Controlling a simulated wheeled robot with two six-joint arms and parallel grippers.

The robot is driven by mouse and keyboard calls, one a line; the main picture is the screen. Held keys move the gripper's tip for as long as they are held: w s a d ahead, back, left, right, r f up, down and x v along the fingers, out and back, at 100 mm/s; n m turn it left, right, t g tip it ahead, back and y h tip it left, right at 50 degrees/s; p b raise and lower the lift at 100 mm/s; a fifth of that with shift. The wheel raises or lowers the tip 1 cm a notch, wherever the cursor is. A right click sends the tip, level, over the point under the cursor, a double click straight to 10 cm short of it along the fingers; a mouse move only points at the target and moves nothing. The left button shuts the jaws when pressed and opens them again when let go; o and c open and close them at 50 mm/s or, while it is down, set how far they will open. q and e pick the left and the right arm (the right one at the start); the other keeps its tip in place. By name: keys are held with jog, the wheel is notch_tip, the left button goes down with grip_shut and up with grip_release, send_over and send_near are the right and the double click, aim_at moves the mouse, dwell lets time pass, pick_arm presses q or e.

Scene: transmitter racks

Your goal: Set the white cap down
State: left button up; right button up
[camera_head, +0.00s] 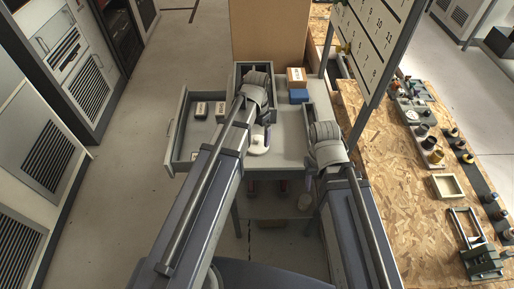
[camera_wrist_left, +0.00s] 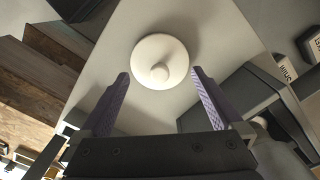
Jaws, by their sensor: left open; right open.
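The white cap (camera_head: 258,149) is a round disc with a small knob, lying on the grey top of the cart (camera_head: 285,145). In the left wrist view the white cap (camera_wrist_left: 160,48) shows knob toward the camera, just beyond the fingertips. My left gripper (camera_head: 265,134) is open close by the cap. In the left wrist view the two purple fingers of my left gripper (camera_wrist_left: 160,77) stand apart with nothing held between them. My right gripper (camera_head: 308,188) is open at the cart's right front, partly hidden by its own arm.
An open drawer (camera_head: 172,135) on the left holds small labelled boxes (camera_head: 201,110). An orange-brown box (camera_head: 296,77) and a blue box (camera_head: 299,96) stand at the back of the cart. A wooden workbench (camera_head: 400,180) with several parts is on the right.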

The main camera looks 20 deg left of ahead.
aim_at(257, 142)
pick_arm(q)
notch_tip(257, 142, down, 3)
jog(key=shift+r+b, duration=0.15)
jog(key=shift+b, duration=0.7)
pick_arm(e)
notch_tip(257, 142, down, 3)
jog(key=shift+r, duration=0.2)
pick_arm(q)
jog(key=shift+r, duration=0.1)
grip_shut()
